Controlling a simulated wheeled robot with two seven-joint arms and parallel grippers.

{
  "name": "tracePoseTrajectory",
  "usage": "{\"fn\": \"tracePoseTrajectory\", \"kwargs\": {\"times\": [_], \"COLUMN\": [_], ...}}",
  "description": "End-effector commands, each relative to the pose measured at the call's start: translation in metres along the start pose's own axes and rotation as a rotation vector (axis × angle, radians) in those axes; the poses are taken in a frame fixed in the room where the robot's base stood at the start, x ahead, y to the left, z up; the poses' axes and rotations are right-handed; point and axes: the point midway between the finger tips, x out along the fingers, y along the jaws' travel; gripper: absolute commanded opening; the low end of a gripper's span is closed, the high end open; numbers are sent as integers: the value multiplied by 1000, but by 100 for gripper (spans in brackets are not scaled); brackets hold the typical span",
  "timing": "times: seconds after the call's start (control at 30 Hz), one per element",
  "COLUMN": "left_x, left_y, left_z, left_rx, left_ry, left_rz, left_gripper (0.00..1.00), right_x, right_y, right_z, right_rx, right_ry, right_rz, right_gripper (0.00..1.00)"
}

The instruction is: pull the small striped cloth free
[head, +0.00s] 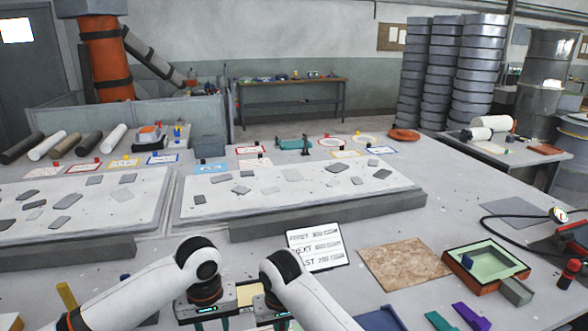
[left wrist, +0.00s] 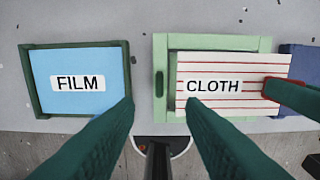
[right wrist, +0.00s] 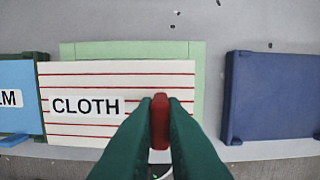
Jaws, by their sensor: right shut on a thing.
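The small striped cloth (right wrist: 118,82) is a white sheet with red stripes and a CLOTH label, lying over a pale green tray (right wrist: 198,75). In the left wrist view the cloth (left wrist: 225,68) reaches past the right side of the tray (left wrist: 162,52). A red tab (right wrist: 159,108) is at its edge. My right gripper (right wrist: 159,125) is shut on this tab, one finger on each side. My left gripper (left wrist: 160,103) is open and empty, its fingertips apart between the FILM panel and the cloth's label. In the head view my arms partly hide this spot.
A blue FILM panel (left wrist: 78,78) in a dark green frame lies left of the cloth. A dark blue tray (right wrist: 278,95) lies to the right.

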Motion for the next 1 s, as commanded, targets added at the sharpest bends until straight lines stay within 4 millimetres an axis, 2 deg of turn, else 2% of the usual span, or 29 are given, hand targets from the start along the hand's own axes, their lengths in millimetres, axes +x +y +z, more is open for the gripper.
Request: {"fn": "tracePoseTrajectory", "kwargs": {"times": [1.0], "left_x": [-30], "left_y": [2], "left_z": [0], "left_rx": [-3], "left_ry": [4], "left_rz": [8], "left_gripper": [36], "right_x": [-27], "right_y": [-1], "right_z": [4], "right_rx": [3], "right_ry": [-3], "right_rz": [-1], "right_gripper": [0]}}
